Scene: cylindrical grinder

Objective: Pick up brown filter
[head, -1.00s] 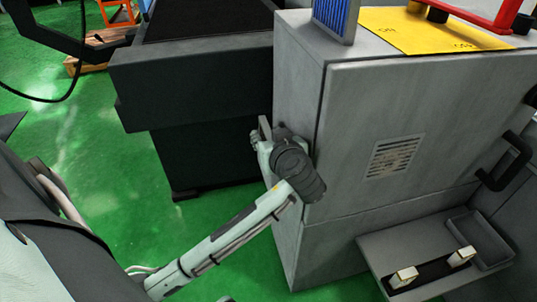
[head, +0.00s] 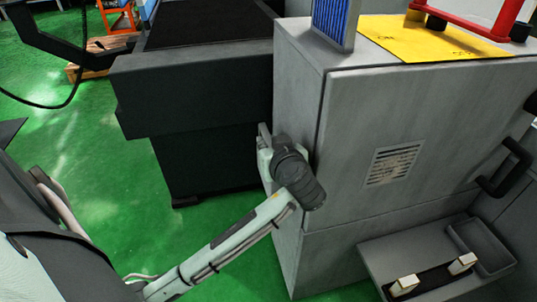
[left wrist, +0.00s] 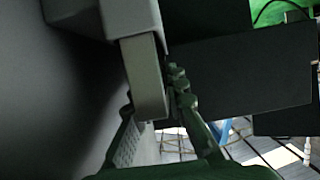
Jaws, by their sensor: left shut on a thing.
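No brown face of a filter shows in either view. My left gripper (head: 264,145) is at the left side of the grey cabinet (head: 298,110), largely hidden behind my wrist. In the left wrist view the left gripper (left wrist: 152,95) has its fingers shut on both sides of a light grey flat piece (left wrist: 145,70). This piece runs up to a larger grey block (left wrist: 130,18). I cannot tell whether the piece is the frame of the filter or a handle. My right gripper is not in view.
A blue pleated filter (head: 334,22) stands on the cabinet top beside a yellow sheet (head: 430,38). A dark machine bed (head: 195,95) is close behind my left gripper. A grey shelf (head: 375,258) juts out at lower right. Green floor (head: 150,225) is open at left.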

